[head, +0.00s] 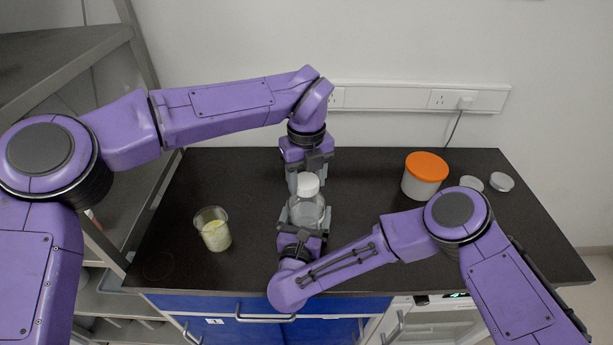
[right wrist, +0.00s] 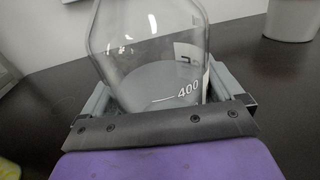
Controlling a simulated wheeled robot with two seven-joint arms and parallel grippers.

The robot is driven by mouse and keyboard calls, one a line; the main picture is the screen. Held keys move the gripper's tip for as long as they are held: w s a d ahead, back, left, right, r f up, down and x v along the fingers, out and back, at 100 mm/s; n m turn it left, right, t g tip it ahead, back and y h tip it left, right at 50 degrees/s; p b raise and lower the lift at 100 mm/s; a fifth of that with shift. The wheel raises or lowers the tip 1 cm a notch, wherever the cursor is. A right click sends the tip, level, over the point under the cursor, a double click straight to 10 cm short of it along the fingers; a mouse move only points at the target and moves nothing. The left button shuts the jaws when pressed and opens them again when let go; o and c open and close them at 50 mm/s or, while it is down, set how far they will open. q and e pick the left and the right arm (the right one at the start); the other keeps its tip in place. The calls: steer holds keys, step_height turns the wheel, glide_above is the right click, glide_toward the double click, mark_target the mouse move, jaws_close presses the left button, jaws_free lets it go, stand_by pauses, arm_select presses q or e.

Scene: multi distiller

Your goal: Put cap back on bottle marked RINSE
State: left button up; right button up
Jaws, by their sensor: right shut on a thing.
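A clear glass bottle (head: 307,213) stands upright near the middle of the bench. My right gripper (head: 303,222) is shut around its lower body; the right wrist view shows the glass (right wrist: 150,45) between the fingers, with a "400" mark and part of a label. The word RINSE cannot be read. A white cap (head: 308,184) shows at the top of the bottle, at its neck; whether it is seated cannot be told. My left gripper (head: 309,178) is behind and above, its fingers spread, one on each side of the cap.
A beaker with yellowish contents (head: 213,233) stands on the left of the bench. A white tub with an orange lid (head: 422,182) and two pale round lids (head: 471,183) (head: 502,182) are at the right. A wall with sockets is behind.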

arm_select(q)
steer(key=m, duration=1.4)
steer(key=shift+m, duration=0.4)
steer(key=o, duration=1.2)
steer(key=shift+o, duration=0.2)
step_height(320, 180, up, 12)
